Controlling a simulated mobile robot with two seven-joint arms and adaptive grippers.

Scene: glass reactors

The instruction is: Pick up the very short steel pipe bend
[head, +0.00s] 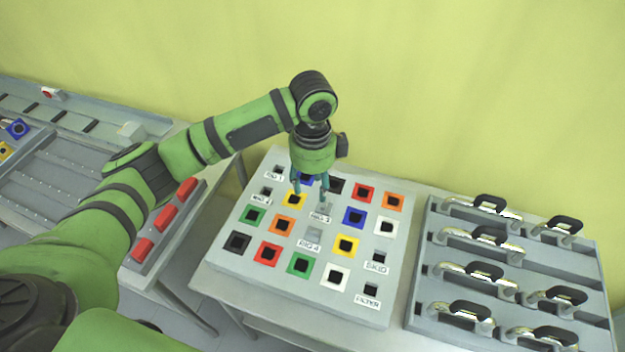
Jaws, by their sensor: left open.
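Several chrome steel pipe bends with black curved parts lie in the grey rack at the right, among them one at the back left (460,203), one at the back right (541,229) and one at the front left (437,308). I cannot tell for sure which is the very short one. My left gripper (309,194) points down over the sloped board of coloured squares, left of the rack. It is open, with its two thin fingers apart and nothing seen between them. It is well away from the bends. My right gripper is not in view.
The board (220,262) holds several coloured square sockets and labels. A grey bench at the left carries red blocks (167,217) and a blue square piece (17,129). My left arm crosses above that bench. A yellow-green wall (450,80) stands behind.

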